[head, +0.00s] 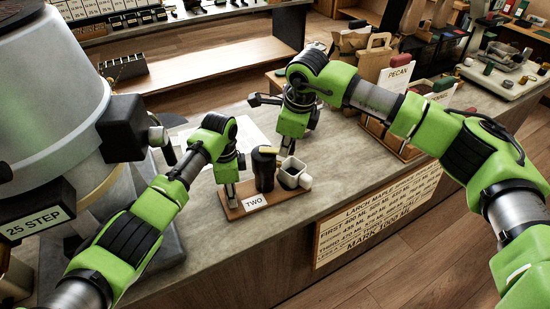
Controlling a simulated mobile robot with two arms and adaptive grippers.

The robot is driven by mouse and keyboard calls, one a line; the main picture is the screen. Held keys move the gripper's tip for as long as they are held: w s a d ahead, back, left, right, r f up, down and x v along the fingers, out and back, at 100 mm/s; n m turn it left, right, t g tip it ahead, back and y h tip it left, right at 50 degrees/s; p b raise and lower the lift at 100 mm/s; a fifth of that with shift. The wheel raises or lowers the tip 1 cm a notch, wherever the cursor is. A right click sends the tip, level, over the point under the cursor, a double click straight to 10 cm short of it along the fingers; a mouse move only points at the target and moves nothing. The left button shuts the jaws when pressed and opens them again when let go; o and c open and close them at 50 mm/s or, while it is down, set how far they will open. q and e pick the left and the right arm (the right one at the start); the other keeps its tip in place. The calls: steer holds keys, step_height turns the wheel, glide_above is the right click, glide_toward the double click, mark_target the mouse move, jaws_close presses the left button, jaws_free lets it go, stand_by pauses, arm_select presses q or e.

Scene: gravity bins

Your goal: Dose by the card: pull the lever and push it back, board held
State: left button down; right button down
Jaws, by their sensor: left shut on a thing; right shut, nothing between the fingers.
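A small wooden board (283,195) lies on the grey counter with a card reading TWO (255,202) on its front edge. A dark cup (264,172) and a pale square cup (291,176) stand on it. My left gripper (231,192) points down and is shut on the board at its left end. My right gripper (287,150) is shut and empty, pointing down behind the cups, apart from the board. At the left, a large grey bin (50,75) carries a 25 STEP label (35,223). A black block with a metal knob (156,136) juts from its side; I cannot tell whether this is the lever.
A recipe sign headed LARCH MAPLE (380,213) hangs on the counter front. A white sheet (240,130) lies behind my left arm.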

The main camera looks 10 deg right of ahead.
steer(key=shift+d, duration=0.1)
stand_by(0.3)
step_height(320, 180, up, 7)
steer(key=shift+s+a, duration=0.3)
steer(key=shift+s, duration=0.1)
stand_by(0.8)
stand_by(1.1)
steer(key=w+d+r+m+t+y, duration=0.1)
steer(key=w+d+m+y, duration=0.1)
steer(key=w+d+m, duration=0.6)
steer(key=s+a+f+m, duration=0.1)
steer(key=a+f, duration=0.2)
steer(key=f, duration=0.5)
steer(key=shift+m, duration=0.3)
steer(key=shift+s+a, duration=0.1)
steer(key=shift+s, duration=0.1)
stand_by(0.9)
